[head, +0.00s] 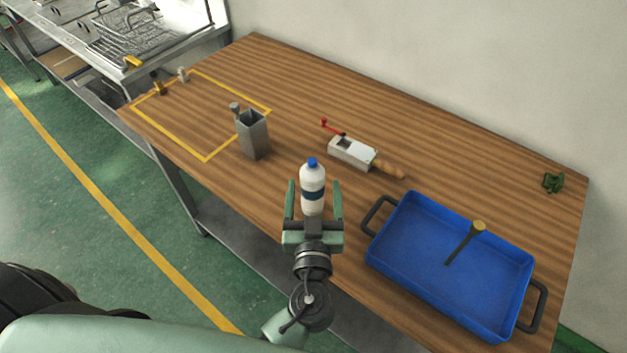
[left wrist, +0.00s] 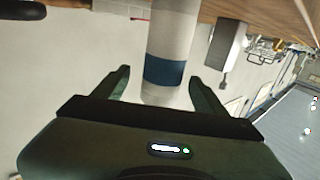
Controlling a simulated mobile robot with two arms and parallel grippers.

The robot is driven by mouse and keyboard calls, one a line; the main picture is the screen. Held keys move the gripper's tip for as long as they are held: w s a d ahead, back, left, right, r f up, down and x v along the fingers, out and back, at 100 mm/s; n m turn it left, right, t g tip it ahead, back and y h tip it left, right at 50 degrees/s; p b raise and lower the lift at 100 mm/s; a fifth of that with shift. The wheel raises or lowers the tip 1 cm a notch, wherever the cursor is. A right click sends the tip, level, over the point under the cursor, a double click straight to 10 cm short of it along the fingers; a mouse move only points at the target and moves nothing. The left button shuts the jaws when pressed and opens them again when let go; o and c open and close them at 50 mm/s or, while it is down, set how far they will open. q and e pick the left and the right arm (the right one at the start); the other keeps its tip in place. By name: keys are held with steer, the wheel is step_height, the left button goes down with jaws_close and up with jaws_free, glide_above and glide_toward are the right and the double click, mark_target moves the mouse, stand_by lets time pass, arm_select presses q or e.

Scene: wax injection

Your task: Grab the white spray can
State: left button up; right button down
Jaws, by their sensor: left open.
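The white spray can (head: 313,201) shows as a white bottle with a blue cap and a dark blue band. It stands upright near the front edge of the wooden table in the head view. My left gripper (head: 314,183) is open, with one finger on each side of the can. In the left wrist view the can (left wrist: 172,40) and its blue band appear between the open fingers (left wrist: 159,76) of my left gripper. I cannot tell whether either finger touches it. My right gripper is not in view.
The wooden table (head: 290,85) holds a blue tray (head: 385,222) on the right, a grey metal holder (head: 253,138) on the left, and a metal tool with a wooden handle (head: 352,152) behind the can. A yellow taped rectangle (head: 232,89) lies at the left.

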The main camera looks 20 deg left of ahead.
arm_select(q)
steer(key=shift+w+a+r+p, duration=0.2)
steer(key=shift+w+p, duration=0.2)
steer(key=shift+w+a+r+p, duration=0.15)
steer(key=shift+w+a+p, duration=0.05)
steer(key=shift+w+p, duration=0.2)
steer(key=w, duration=0.1)
steer(key=w+p, duration=0.1)
steer(key=w+a+f, duration=0.1)
steer(key=shift+w+a+p, duration=0.1)
steer(key=shift+w+p, duration=0.2)
steer(key=shift+s, duration=0.1)
steer(key=c, duration=1.4)
jaws_close()
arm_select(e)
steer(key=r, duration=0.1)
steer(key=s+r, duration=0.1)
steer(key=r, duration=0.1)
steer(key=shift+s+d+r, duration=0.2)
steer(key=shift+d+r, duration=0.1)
